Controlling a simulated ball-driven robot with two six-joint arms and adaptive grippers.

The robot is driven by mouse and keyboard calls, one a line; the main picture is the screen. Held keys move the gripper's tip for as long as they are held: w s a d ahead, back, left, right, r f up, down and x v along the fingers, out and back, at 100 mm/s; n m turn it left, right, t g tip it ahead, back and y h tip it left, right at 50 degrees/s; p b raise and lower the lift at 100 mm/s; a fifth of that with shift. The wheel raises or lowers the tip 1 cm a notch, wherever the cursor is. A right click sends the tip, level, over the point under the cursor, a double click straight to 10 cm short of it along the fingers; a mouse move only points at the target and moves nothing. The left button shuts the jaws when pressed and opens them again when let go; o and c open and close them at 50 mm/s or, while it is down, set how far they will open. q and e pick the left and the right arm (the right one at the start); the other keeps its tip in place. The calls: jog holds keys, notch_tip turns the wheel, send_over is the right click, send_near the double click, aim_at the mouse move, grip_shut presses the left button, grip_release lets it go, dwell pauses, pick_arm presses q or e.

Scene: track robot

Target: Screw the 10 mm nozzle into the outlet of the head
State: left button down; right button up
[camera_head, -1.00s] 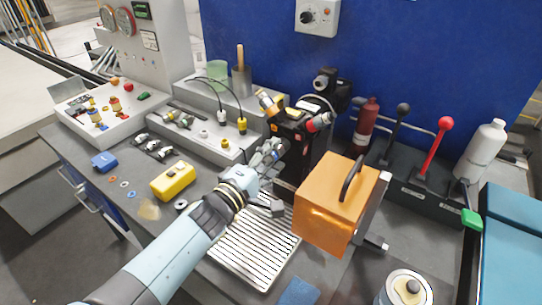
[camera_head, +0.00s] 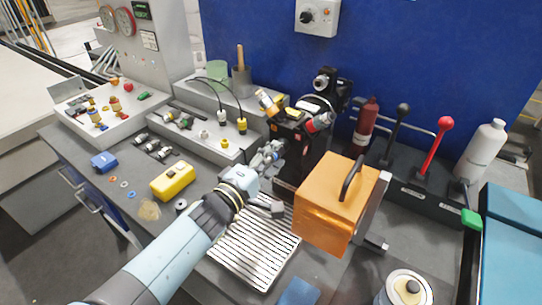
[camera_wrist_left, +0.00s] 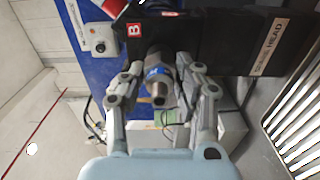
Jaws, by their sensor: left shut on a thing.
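The head (camera_head: 290,172) is a black block at the back of the bench. In the left wrist view its dark side (camera_wrist_left: 235,45) carries a "HEAD" label and a red "B" tag. My left gripper (camera_head: 268,156) is in front of the head's near side. In the left wrist view its fingers (camera_wrist_left: 165,95) are shut on a grey nozzle (camera_wrist_left: 160,98) with a blue band. The nozzle points toward the head; its far end and the outlet are hidden, so I cannot tell how deep it sits. My right gripper is out of view.
An orange box (camera_head: 335,210) with a black handle stands close to the right of my left gripper. A slotted drain tray (camera_head: 250,248) lies below. A yellow case (camera_head: 172,181) and several fittings lie to the left. Red and black levers (camera_head: 436,150) stand at right.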

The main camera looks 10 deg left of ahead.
pick_arm(q)
jog(key=m, duration=0.7)
jog(key=shift+m+b, duration=0.3)
jog(key=shift+b, duration=0.05)
jog(key=m, duration=0.4)
jog(key=m+b, duration=0.1)
jog(key=m, duration=0.2)
jog(key=shift+f+m, duration=0.1)
jog(key=shift+m, duration=0.3)
jog(key=m+b, duration=0.1)
jog(key=m, duration=0.3)
jog(key=shift+w+m, duration=0.1)
jog(key=shift+m, duration=0.2)
jog(key=m+b, duration=0.1)
jog(key=m, duration=0.1)
jog(key=shift+m, duration=0.8)
